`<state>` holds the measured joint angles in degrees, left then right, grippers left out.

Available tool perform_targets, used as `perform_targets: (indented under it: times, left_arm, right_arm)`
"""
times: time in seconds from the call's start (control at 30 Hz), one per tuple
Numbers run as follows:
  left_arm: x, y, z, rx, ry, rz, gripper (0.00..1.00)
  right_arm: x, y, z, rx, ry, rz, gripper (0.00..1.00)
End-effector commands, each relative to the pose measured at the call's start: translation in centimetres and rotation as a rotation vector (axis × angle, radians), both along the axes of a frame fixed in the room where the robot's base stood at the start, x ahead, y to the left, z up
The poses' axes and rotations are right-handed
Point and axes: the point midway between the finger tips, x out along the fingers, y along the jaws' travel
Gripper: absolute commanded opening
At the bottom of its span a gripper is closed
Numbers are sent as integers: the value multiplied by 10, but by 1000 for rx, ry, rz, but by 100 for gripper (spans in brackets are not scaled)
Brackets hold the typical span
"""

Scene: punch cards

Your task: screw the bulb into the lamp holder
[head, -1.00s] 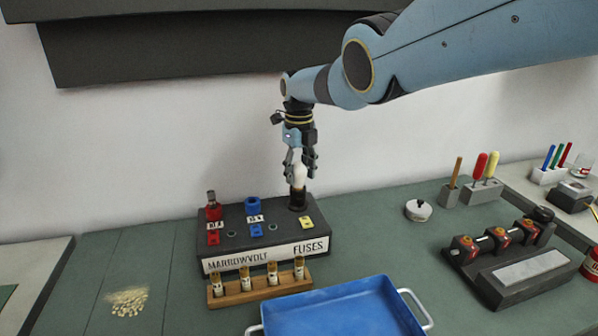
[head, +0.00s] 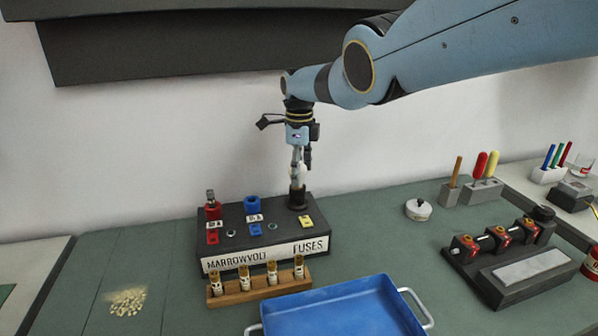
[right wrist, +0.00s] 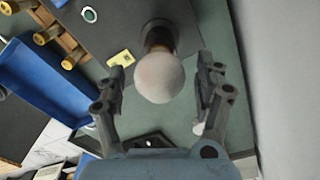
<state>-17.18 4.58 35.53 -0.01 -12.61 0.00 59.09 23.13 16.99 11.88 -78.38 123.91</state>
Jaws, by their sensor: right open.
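The white bulb (head: 298,172) stands upright over the dark lamp holder (head: 297,198) at the back right of the fuse box. In the right wrist view the round bulb (right wrist: 160,77) hides most of the holder (right wrist: 158,36), and I cannot tell how deep its base sits. My right gripper (head: 301,160) points down around the bulb from above. In the right wrist view its two fingers (right wrist: 162,95) are apart on either side of the bulb, with gaps between. My left gripper is not in view.
The black fuse box (head: 265,243) carries red, blue and yellow parts. A wooden rack (head: 258,288) of fuses stands before it, with a blue tray (head: 340,312) at front right. A white round lidded thing (head: 418,210) sits right of the box. The green table between is clear.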

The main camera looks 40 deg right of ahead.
Motion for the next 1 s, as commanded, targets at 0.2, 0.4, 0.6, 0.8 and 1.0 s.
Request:
perform_targets:
  times: [0.2,0.4,0.6,0.8,1.0]
  left_arm:
    - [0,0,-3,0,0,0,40]
    - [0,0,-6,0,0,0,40]
    - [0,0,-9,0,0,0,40]
    - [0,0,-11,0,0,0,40]
    - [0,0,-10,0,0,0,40]
  right_arm:
    - [1,-1,0,-1,-1,184,70]
    - [1,-1,0,0,0,411,70]
    - [2,-2,-1,0,0,618,70]
    - [3,-2,0,0,0,781,70]
    - [3,-2,0,0,0,782,65]
